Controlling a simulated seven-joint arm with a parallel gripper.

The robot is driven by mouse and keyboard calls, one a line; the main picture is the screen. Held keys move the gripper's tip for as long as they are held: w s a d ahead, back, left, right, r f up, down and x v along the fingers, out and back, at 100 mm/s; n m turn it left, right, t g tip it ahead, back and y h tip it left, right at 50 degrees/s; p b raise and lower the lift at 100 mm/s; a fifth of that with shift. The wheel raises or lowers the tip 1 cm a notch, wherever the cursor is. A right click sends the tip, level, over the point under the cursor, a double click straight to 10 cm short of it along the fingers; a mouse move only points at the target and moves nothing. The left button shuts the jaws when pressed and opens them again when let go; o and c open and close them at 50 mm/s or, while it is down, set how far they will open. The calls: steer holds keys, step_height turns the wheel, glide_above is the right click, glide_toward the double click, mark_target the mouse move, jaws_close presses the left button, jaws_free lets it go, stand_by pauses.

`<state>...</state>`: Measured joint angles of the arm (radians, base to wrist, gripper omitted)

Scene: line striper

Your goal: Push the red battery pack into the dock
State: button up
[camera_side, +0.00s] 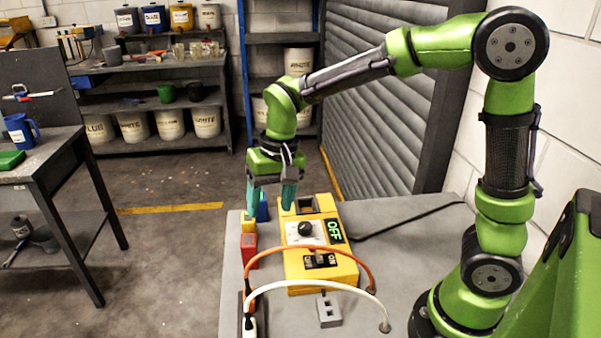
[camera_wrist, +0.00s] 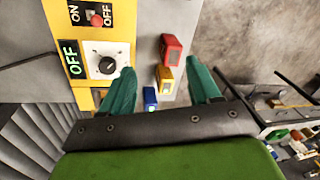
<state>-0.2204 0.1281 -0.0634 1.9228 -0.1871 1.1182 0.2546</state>
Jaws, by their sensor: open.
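The red battery pack (camera_side: 250,252) stands on the grey bench, left of the yellow machine (camera_side: 318,268). It also shows in the wrist view (camera_wrist: 171,48), just beyond the yellow pack. My gripper (camera_side: 270,200) has teal fingers, spread apart with nothing between them, above the far end of the row of packs. In the wrist view my gripper (camera_wrist: 161,72) straddles the line of packs, and the red pack lies past the fingertips. The machine's far end has a dark recess (camera_side: 306,205); I cannot tell whether this is the dock.
A yellow pack (camera_wrist: 165,79) and a blue pack (camera_wrist: 150,99) stand near the red one. An orange cable (camera_side: 345,258) and a white cable (camera_side: 310,284) arch over the bench. A small grey block (camera_side: 328,311) sits at the front. Floor lies beyond the bench's left edge.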

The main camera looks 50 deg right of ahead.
steer(key=m+g, duration=0.1)
steer(key=m, duration=0.1)
glide_toward(248, 240)
steer(key=shift+s+a+f+h, duration=0.1)
steer(key=shift+s+a+h, duration=0.35)
steer(key=shift+s, duration=0.35)
steer(key=shift+w+m, duration=0.9)
steer(key=shift+w, duration=0.1)
steer(key=shift+f, duration=4.6)
steer(key=c, duration=1)
steer(key=shift+r, duration=0.1)
steer(key=shift+r, duration=0.7)
